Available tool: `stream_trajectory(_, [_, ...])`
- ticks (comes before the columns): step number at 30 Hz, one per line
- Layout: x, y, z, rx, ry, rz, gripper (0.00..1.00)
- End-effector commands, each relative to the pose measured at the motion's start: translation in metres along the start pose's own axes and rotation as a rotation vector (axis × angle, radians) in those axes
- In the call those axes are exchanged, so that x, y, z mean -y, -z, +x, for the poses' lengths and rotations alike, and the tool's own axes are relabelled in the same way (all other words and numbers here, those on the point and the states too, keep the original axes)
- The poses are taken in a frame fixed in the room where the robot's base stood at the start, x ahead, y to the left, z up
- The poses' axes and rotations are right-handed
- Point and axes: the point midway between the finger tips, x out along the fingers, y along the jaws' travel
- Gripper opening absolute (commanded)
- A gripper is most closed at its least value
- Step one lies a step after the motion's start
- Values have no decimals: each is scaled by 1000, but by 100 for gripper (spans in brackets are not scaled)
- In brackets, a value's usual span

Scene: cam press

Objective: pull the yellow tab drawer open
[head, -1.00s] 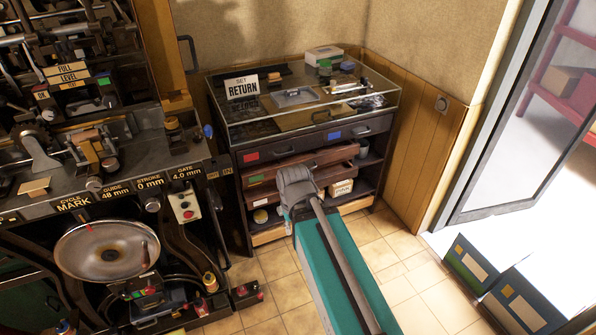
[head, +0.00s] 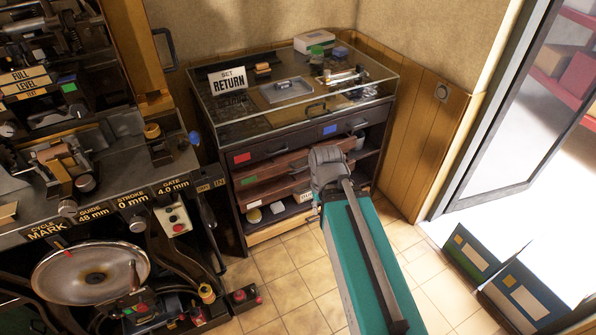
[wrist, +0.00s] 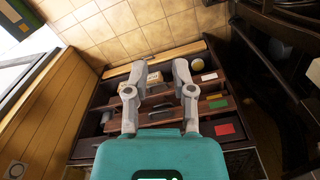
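The dark cabinet (head: 243,215) has a glass top and a stack of drawers with coloured tabs. A red tab (head: 242,157) and blue tab (head: 330,134) are on the upper dark drawers. A green tab (head: 250,181) is on a reddish-brown wooden drawer (head: 285,179) below. I cannot make out a yellow tab in either view; my gripper (head: 328,165) hides part of the drawer fronts. In the wrist view my gripper (wrist: 160,66) is open, its two fingers apart and empty, over the drawer fronts and handles. The red tab (wrist: 225,130) and green tab (wrist: 217,103) show right of the fingers.
Open shelf space below the drawers holds small items. A machine with a metal disc (head: 90,280) stands at the left. A wood-panelled wall (head: 425,140) is to the right. Boxes (head: 520,290) stand on the floor by the glass door. Tiled floor (head: 290,270) is clear before the cabinet.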

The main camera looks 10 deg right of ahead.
Motion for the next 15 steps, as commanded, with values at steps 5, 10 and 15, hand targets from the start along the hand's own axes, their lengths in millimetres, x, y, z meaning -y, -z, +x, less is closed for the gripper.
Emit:
stream_trajectory(5, [0,0,0,0,0,0,33])
stream_trajectory(10, [0,2,3,-4,4,2,33])
stream_trajectory(15, [4,11,16,-29,30,16,33])
